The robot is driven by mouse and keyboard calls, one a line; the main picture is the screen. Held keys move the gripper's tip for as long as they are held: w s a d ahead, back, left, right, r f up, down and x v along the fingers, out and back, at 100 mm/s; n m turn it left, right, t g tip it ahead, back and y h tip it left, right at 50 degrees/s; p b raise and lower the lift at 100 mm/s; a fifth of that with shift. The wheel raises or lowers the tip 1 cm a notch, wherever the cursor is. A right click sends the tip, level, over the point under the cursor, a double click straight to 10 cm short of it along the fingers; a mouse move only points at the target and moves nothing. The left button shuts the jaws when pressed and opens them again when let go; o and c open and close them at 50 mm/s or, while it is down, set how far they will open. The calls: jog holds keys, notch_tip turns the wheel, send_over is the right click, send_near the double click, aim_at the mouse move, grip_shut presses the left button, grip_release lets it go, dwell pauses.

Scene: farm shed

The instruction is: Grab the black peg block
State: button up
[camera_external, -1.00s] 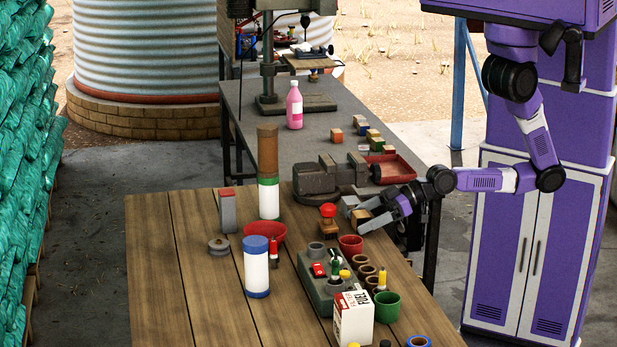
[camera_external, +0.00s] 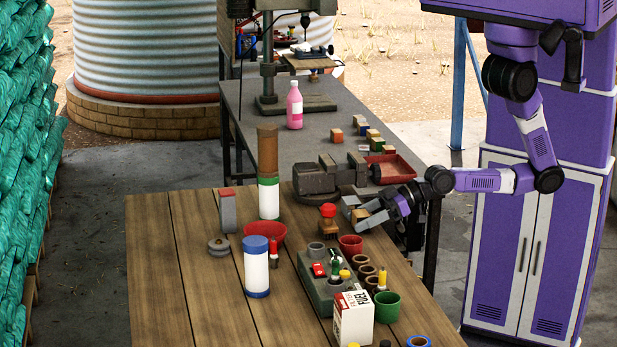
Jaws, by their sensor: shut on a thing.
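My gripper (camera_external: 373,217) is at the right edge of the wooden table, its fingers pointing left. It is shut on a small block (camera_external: 359,214) with a tan face, which I take to be the black peg block. The fingers hide most of it, and its black colour cannot be made out. A grey piece (camera_external: 351,201) shows right behind the block. I cannot tell whether the held block touches the table.
A red cup (camera_external: 350,246) and a grey-green tray (camera_external: 312,285) are in front. A vise (camera_external: 318,180) is behind. The table's left side is mostly clear.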

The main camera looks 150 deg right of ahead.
notch_tip(320, 180, up, 11)
jog(key=shift+f+p, duration=0.1)
jog(key=shift+p, duration=0.3)
notch_tip(320, 180, up, 7)
jog(key=p, duration=0.7)
send_over(361, 213)
jog(key=shift+r+p, duration=0.7)
jog(key=shift+r, duration=0.3)
